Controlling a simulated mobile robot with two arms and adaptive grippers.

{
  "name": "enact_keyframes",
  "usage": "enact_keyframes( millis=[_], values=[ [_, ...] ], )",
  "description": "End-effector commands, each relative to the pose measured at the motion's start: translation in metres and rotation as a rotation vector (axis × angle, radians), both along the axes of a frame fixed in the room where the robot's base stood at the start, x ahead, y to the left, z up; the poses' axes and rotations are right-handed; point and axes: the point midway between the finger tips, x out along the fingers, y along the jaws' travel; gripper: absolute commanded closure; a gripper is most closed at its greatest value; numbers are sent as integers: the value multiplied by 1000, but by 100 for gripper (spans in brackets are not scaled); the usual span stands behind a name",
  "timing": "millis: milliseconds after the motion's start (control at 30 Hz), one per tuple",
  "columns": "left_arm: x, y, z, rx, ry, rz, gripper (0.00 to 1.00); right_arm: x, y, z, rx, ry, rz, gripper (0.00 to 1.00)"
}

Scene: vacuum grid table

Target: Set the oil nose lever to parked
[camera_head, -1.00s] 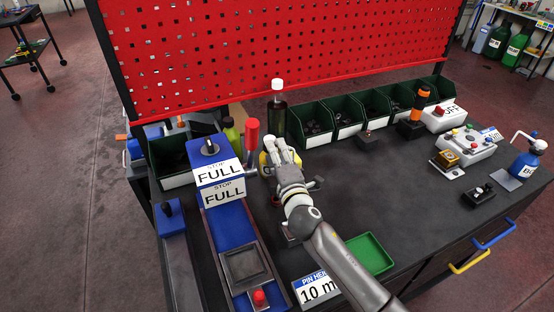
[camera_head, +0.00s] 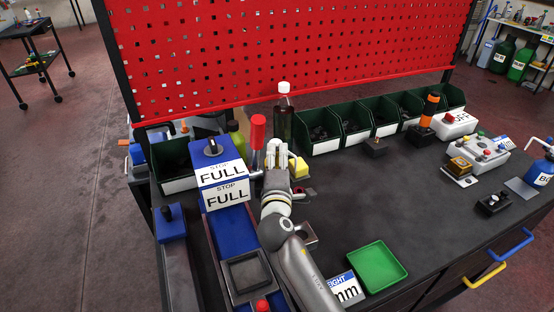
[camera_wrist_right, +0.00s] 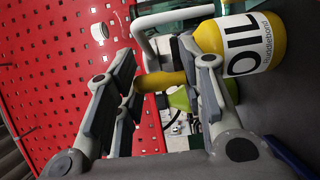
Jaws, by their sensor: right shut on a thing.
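The yellow oil can (camera_wrist_right: 262,45), labelled OIL, lies across the upper right of the right wrist view. A yellow stub, which looks like its nose lever (camera_wrist_right: 160,82), sits between the fingers of my right gripper (camera_wrist_right: 168,92). The gripper is shut on it. In the head view my right gripper (camera_head: 280,157) is beside the red-topped handle, and a yellow part of the can (camera_head: 302,168) shows to its right. The hand hides most of the can and the lever there, so I cannot tell the lever's setting. My left gripper is not in view.
The red upright handle (camera_head: 258,132) and blue FULL-labelled unit (camera_head: 210,174) stand close on the left. A dark white-capped bottle (camera_head: 284,122) stands just behind. Green bins (camera_head: 328,147) line the back. A green tray (camera_head: 377,268) lies in front on the right.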

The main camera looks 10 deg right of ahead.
Motion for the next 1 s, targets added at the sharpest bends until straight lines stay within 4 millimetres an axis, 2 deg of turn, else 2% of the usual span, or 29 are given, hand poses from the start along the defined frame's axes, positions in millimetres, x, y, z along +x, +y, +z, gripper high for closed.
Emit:
enact_keyframes(
  millis=[33,67,233,533,667,1000],
  values=[
    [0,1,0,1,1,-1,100,0,-3,0,-6,0,-6,100],
    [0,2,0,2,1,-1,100,0,-3,0,-6,0,-6,61],
    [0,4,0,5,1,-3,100,0,-2,0,-4,0,-4,41],
    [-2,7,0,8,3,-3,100,-1,-1,0,-1,-1,-1,41],
    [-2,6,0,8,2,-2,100,-9,1,-1,-1,1,0,41],
    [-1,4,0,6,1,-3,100,-74,15,-2,0,3,-1,41]
  ],
)
